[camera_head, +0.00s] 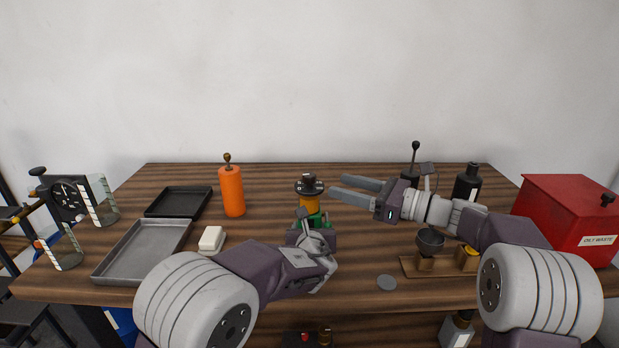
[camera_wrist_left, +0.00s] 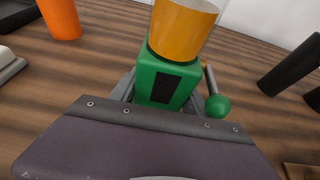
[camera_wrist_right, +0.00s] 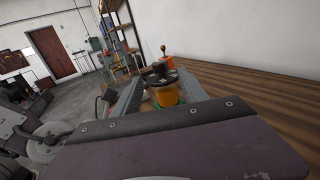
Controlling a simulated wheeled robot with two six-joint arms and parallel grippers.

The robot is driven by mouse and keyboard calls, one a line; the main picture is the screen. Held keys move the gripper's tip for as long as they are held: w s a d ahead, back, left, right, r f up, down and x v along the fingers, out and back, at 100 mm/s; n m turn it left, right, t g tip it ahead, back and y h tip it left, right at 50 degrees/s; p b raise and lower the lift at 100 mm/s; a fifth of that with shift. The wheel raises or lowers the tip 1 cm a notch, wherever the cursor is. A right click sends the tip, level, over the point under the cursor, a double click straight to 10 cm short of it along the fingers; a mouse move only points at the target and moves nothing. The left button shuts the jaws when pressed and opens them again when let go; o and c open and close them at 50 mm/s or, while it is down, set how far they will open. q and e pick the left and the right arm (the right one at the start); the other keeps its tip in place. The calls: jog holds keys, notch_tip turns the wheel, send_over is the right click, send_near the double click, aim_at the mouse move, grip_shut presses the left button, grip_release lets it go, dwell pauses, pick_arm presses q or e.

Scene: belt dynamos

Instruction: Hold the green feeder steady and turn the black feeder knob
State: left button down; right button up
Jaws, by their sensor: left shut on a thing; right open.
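The green feeder (camera_head: 314,219) stands upright near the middle of the table, with an amber cup (camera_head: 309,202) on its green base. The black feeder knob (camera_head: 308,181) sits on top of the cup. In the left wrist view the green base (camera_wrist_left: 165,78) is between my left gripper's fingers, and a green ball handle (camera_wrist_left: 217,106) sticks out beside it. My left gripper (camera_head: 311,226) is shut on the base. My right gripper (camera_head: 338,189) is open and level, just right of the knob. In the right wrist view the knob (camera_wrist_right: 160,69) shows between its fingers, which are apart from it.
An orange bottle (camera_head: 232,191), a white block (camera_head: 212,240) and grey and black trays (camera_head: 143,250) are on the left. A wooden stand with a dark cup (camera_head: 430,242), black bottles (camera_head: 467,183) and a red oily-waste bin (camera_head: 569,218) are on the right.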

aim_at(315, 179)
jog(key=x, duration=0.9)
jog(key=shift+w+a, duration=0.15)
jog(key=shift+a, duration=0.15)
